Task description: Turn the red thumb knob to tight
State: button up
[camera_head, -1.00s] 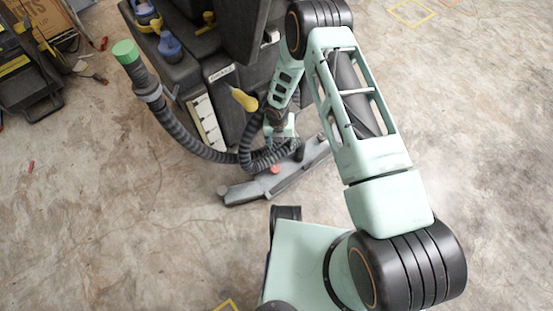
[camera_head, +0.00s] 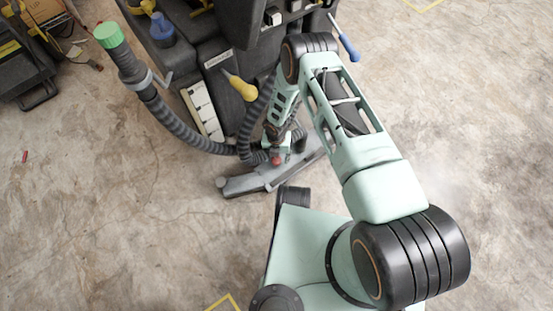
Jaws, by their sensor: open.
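The red thumb knob (camera_head: 276,160) is a small red spot on top of the grey squeegee bar (camera_head: 240,184), low at the back of the dark floor machine. My gripper (camera_head: 276,150) points down right at the knob, with its fingers open. The fingers are small and partly hidden by my own wrist and the hoses. I cannot tell whether they are around the knob, beside it or touching it. The knob's turn position and any tight mark cannot be read.
A ribbed grey hose (camera_head: 183,126) with a green cap (camera_head: 109,36) loops close to my gripper's left. Bare concrete floor (camera_head: 90,210) lies open at left.

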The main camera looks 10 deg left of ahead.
jog(key=shift+f, duration=0.4)
jog(key=shift+c, duration=0.6)
jog(key=c, duration=1)
jog(key=shift+c, duration=0.2)
